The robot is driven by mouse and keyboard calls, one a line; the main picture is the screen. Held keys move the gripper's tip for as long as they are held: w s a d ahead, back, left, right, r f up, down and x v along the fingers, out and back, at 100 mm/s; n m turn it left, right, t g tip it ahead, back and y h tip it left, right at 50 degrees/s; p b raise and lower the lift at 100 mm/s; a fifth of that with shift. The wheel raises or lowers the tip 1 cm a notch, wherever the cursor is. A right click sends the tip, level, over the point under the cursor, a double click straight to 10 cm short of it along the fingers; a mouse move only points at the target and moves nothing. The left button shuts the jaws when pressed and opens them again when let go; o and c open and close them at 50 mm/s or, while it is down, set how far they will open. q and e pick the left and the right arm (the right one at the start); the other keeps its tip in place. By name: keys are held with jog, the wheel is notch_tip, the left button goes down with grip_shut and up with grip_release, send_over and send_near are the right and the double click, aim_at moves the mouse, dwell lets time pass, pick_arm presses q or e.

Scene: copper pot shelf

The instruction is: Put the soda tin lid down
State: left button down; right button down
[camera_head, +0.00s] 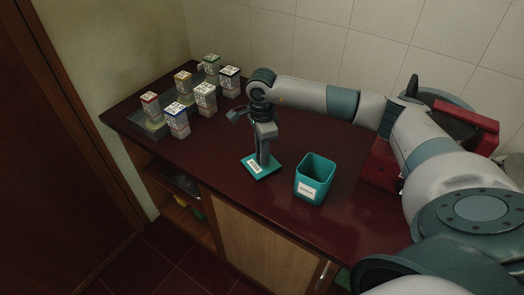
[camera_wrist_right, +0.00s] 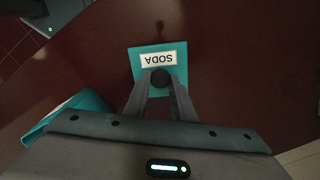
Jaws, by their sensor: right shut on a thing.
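The soda tin lid (camera_head: 254,170) is a flat teal square with a white SODA label and a dark round knob. It also shows in the right wrist view (camera_wrist_right: 138,69). My right gripper (camera_head: 264,157) points straight down and is shut on the lid's knob (camera_wrist_right: 160,77). The lid is level, at or just above the dark red counter; I cannot tell whether it touches. The teal tin (camera_head: 313,181) stands upright and open to the right of the lid, with a white label too small to read. My left gripper is not in view.
Several small labelled canisters with coloured lids, one red-lidded (camera_head: 150,106), stand at the counter's far left. A red object (camera_head: 382,165) stands behind my right arm. The counter (camera_head: 225,150) is clear left of the lid. Its front edge is near, with an open shelf (camera_head: 178,190) below.

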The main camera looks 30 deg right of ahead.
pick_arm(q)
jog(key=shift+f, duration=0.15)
pick_arm(e)
jog(key=shift+f, duration=0.1)
jog(key=c, duration=1.5)
grip_release()
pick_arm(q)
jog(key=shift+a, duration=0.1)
pick_arm(e)
jog(key=shift+r, duration=0.25)
jog(key=shift+r+b, duration=0.3)
notch_tip(320, 180, up, 4)
jog(key=shift+f+b, duration=0.1)
jog(key=shift+b, duration=0.75)
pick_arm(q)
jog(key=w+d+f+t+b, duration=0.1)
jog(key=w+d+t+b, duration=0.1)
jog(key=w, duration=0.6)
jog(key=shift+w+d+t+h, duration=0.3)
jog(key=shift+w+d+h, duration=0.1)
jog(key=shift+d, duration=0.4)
pick_arm(e)
jog(key=shift+r, duration=3.7)
